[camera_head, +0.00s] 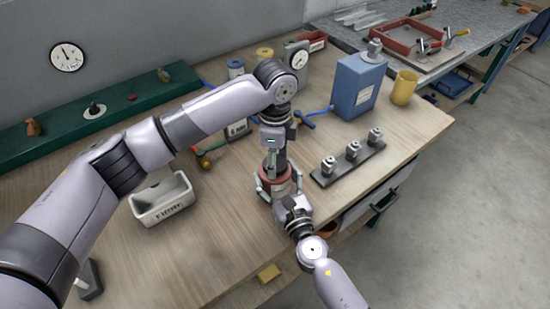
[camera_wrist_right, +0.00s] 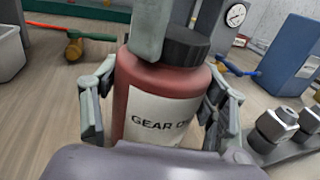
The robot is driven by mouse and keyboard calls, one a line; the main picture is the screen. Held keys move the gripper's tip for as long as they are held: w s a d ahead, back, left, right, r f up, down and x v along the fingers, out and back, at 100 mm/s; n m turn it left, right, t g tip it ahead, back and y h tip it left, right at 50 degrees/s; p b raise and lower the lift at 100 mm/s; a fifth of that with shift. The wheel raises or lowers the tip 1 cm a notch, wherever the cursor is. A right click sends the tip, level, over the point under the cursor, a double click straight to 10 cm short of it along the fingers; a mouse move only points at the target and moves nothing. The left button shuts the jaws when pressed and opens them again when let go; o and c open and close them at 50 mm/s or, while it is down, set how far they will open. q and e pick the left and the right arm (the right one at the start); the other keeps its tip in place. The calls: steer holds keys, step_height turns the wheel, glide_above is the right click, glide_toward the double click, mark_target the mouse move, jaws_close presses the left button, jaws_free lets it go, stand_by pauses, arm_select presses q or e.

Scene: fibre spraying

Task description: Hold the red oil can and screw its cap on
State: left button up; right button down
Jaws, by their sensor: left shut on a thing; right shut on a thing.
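The red oil can (camera_head: 279,186) stands upright on the wooden workbench. In the right wrist view the can (camera_wrist_right: 150,78) shows a white label reading "GEAR O…". My right gripper (camera_wrist_right: 160,108) is shut around the can's body, one finger on each side. The black cap (camera_wrist_right: 184,46) is at the top of the can; I cannot tell how tightly it sits. My left gripper (camera_head: 275,158) comes down from above and is shut on the cap. One of its fingers (camera_wrist_right: 150,30) hides part of the cap.
A dark rack with metal nuts (camera_head: 350,162) lies right of the can, and a blue canister (camera_head: 357,85) and yellow cup (camera_head: 404,87) stand behind it. A white bin (camera_head: 163,200) is at left. The front left bench is mostly clear.

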arm_select(q)
steer(key=o, duration=1.3)
steer(key=shift+r, duration=0.1)
steer(key=shift+r, duration=2.15)
steer(key=shift+c, duration=0.5)
step_height(320, 180, up, 2)
steer(key=n, duration=0.6)
steer(key=r+n, duration=0.1)
steer(key=n, duration=0.2)
steer(key=shift+r+n, duration=0.25)
steer(key=shift+n, duration=0.05)
